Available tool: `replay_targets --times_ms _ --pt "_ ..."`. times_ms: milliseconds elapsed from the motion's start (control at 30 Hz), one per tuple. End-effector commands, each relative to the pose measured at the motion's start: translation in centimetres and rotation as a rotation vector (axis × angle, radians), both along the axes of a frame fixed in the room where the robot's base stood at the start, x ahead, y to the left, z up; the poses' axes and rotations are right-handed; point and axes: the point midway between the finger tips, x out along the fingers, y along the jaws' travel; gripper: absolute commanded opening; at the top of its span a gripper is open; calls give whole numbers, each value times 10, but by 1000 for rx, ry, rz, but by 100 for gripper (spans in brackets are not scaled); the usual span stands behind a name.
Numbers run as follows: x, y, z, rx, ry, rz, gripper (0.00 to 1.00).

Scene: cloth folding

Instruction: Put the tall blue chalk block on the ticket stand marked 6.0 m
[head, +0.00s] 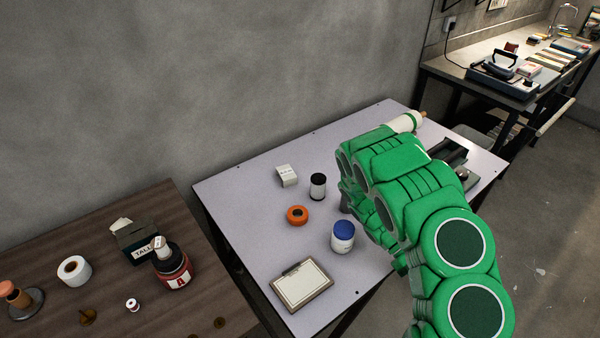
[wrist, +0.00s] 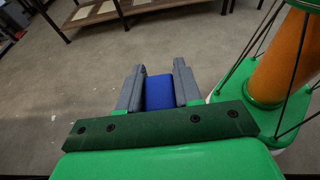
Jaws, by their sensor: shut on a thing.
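My gripper (wrist: 159,82) is shut on a blue block (wrist: 160,93) in the wrist view. The block sits between the two grey fingers, over the floor in that view. Its full height is hidden. In the head view my green arm covers the right part of the grey table, and I cannot make out the gripper or block for sure. A small white block-like thing (head: 287,176) with faint print stands at the back of that table; I cannot read the print. I cannot make out a 6.0 m mark anywhere.
The grey table (head: 240,198) also holds a black-capped container (head: 318,186), an orange ring (head: 297,215), a blue-lidded jar (head: 343,236) and a clipboard (head: 301,285). On the brown table (head: 60,240) are a dark box labelled TALL (head: 138,242) and a red-and-black bottle (head: 172,267).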

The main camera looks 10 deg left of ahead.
Motion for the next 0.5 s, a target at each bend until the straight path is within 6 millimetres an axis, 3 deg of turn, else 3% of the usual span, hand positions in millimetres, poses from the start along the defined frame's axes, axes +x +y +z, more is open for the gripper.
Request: replay_targets --times_ms 200,500 --pt "84 -30 18 -2 -5 270 4" --pt "193 -45 63 -2 -5 589 4"
